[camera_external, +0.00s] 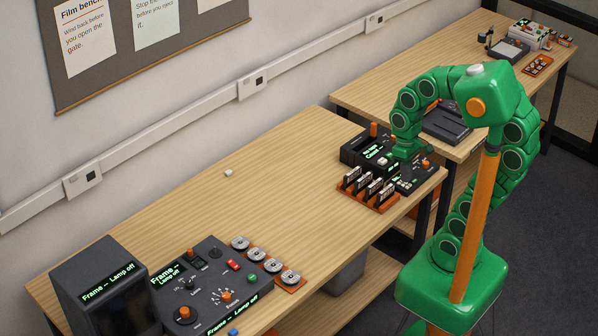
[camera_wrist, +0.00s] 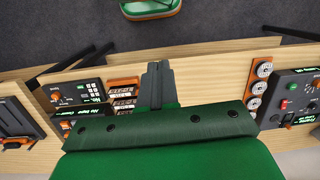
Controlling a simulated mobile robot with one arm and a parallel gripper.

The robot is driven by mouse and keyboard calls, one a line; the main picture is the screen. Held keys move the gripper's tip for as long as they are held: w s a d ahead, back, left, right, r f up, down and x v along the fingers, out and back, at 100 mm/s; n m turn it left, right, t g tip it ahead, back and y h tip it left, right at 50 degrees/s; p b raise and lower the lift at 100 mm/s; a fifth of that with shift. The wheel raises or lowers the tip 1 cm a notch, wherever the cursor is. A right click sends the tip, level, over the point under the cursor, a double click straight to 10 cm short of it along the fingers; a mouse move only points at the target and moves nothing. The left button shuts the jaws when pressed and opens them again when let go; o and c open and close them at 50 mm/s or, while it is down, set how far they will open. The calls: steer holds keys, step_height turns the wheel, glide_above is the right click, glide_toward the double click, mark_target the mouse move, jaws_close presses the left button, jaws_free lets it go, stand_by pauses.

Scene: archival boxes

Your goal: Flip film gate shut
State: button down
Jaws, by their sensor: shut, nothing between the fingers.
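The dark film console (camera_external: 212,288) stands at the near left of the long bench, with a lit "Frame -- Lamp off" display, knobs and coloured buttons. I cannot clearly pick out its film gate or tell how it stands. In the wrist view part of the console (camera_wrist: 297,105) shows at the right edge. My gripper (camera_external: 404,154) is over the far right end of the bench, by the tape deck, well away from the console. In the wrist view my gripper's fingers (camera_wrist: 157,84) are together and empty.
The tape deck (camera_external: 358,148) and an orange rack of cassettes (camera_external: 380,205) are close to my gripper. Film reels (camera_external: 257,254) lie in an orange tray beside the console. A dark display box (camera_external: 88,278) stands left of it. The middle of the bench is mostly clear.

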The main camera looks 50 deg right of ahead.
steer(key=w+a+n+y, duration=0.1)
steer(key=w+a+n, duration=0.1)
steer(key=w+a, duration=0.55)
steer(key=w+a+n+y, duration=0.1)
steer(key=w+a, duration=0.3)
steer(key=w, duration=0.7)
steer(key=w+a+n+y, duration=0.1)
steer(key=w+a+n, duration=0.1)
steer(key=w+a, duration=0.55)
steer(key=w+a+f+n+y, duration=0.2)
steer(key=w+a+f, duration=0.4)
steer(key=w+a, duration=0.4)
steer(key=w+a+f+n+y, duration=0.2)
steer(key=w+a+f, duration=0.5)
steer(key=w+a, duration=0.4)
steer(key=shift+w+a+t, duration=0.15)
steer(key=shift+a+t, duration=0.25)
steer(key=shift+a, duration=0.45)
steer(key=shift+f, duration=0.1)
